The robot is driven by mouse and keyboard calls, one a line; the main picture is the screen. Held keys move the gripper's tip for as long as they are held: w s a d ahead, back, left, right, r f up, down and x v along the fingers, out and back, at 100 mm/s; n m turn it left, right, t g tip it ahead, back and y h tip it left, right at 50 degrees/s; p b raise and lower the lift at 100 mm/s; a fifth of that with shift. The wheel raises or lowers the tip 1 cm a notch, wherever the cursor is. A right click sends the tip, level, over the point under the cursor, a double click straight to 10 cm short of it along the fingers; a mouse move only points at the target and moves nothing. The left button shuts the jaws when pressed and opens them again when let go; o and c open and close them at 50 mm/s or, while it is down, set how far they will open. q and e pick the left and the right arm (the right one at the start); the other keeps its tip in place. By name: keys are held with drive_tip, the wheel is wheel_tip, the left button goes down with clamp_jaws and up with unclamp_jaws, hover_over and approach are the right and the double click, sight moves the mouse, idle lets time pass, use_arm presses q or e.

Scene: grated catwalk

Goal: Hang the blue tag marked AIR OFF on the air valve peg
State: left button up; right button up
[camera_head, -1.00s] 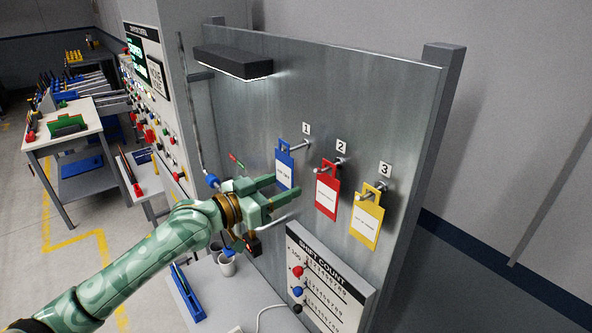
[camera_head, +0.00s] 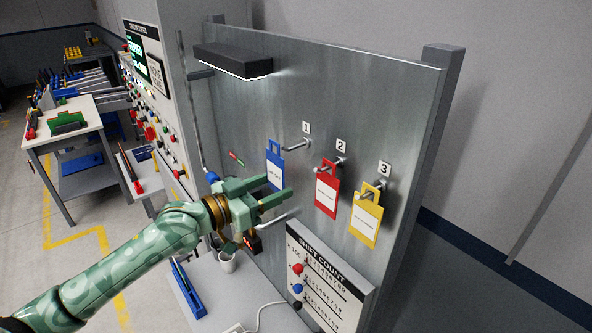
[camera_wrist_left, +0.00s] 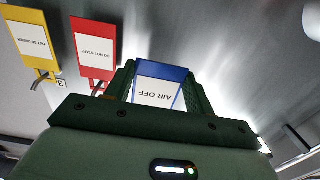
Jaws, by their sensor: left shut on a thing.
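The blue tag (camera_head: 273,172), with a white label and a cut-out loop at its top, is held upright in my left gripper (camera_head: 280,187). In the left wrist view the tag (camera_wrist_left: 160,88) sits between the two fingers, its AIR OFF lettering upside down. The gripper is shut on its lower part. The tag's loop is left of the tip of peg 1 (camera_head: 298,145) and looks clear of it. A blue knob (camera_head: 212,177) at the foot of a grey pipe is left of the gripper. I cannot make out a peg marked for the air valve. My right gripper is out of view.
A red tag (camera_head: 327,190) hangs on peg 2 and a yellow tag (camera_head: 366,218) on peg 3, close right of my gripper. A shift count board (camera_head: 325,285) is below. A dark lamp (camera_head: 232,61) juts out above.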

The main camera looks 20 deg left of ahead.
use_arm(q)
drive_tip(key=shift+v, duration=1.55)
drive_tip(key=shift+a, duration=0.1)
